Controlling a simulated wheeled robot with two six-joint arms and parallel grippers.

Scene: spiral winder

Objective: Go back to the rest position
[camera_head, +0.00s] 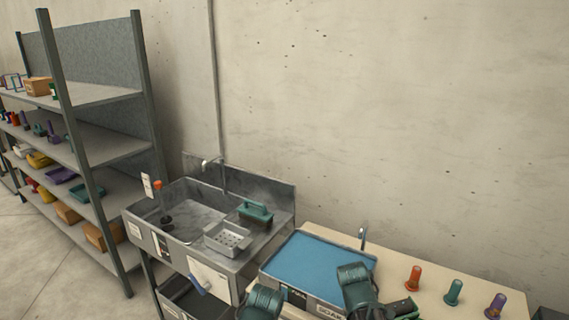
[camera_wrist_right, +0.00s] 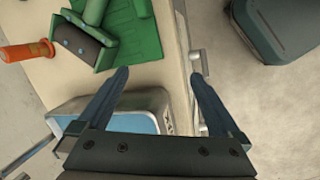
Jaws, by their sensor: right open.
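My right gripper (camera_wrist_right: 158,75) shows in the right wrist view with its two dark fingers spread wide apart and nothing between them. It hangs over the front edge of the cream table, near the blue-bottomed basin (camera_wrist_right: 132,122). In the head view, teal arm parts of mine show at the bottom edge, one in front of the blue basin (camera_head: 318,264). The right fingers cannot be made out there. My left gripper does not show in either view.
Teal (camera_head: 453,291) and purple (camera_head: 495,305) pegs stand farther right. A metal sink (camera_head: 190,212) and shelf rack (camera_head: 100,150) stand left. A dark grey bin (camera_wrist_right: 284,28) is beside the table.

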